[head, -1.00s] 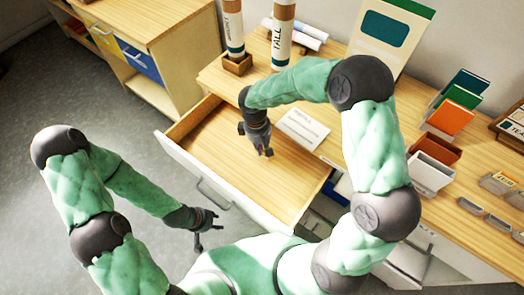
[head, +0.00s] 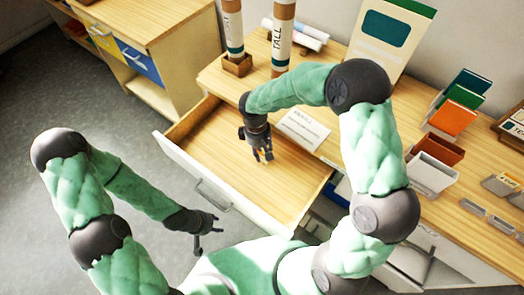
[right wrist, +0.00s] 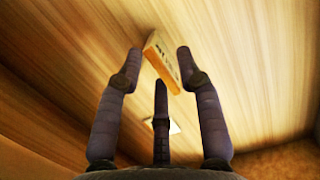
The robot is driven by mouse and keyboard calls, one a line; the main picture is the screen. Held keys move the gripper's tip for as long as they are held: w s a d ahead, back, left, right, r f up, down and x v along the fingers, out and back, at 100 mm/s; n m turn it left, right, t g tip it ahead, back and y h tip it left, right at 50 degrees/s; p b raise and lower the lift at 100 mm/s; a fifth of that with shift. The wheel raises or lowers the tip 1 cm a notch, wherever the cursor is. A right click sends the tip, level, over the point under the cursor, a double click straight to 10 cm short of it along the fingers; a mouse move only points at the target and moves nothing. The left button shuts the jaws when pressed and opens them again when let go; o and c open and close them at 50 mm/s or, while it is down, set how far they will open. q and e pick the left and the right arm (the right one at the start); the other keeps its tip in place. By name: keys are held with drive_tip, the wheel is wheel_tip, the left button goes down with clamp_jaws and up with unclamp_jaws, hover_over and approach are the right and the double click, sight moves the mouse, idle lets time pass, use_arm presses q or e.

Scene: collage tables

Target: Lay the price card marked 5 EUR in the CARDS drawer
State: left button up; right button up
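A wooden drawer (head: 297,182) with a white front stands pulled out of the long table; no CARDS label is readable on it. My right gripper (head: 263,157) is inside the drawer area, over its floor. In the right wrist view its fingers (right wrist: 160,58) are spread, with gaps beside a small yellow-orange card (right wrist: 161,58) between the tips. The card looks to be on the drawer floor, tilted in the picture; its print is too blurred to read. A bit of it shows under the fingers in the head view (head: 264,162). My left gripper (head: 208,235) is open and empty, outside the drawer front.
A white printed card (head: 303,129) lies on the table edge behind the drawer. Tall tubes (head: 282,38) stand behind. Coloured card holders (head: 452,117) and small tags (head: 500,185) are at the right. Most of the drawer floor is bare.

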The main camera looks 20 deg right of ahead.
wheel_tip(320, 180, up, 12)
drive_tip(key=w+a+p, duration=0.1)
drive_tip(key=p, duration=0.3)
drive_tip(key=shift+w, duration=0.2)
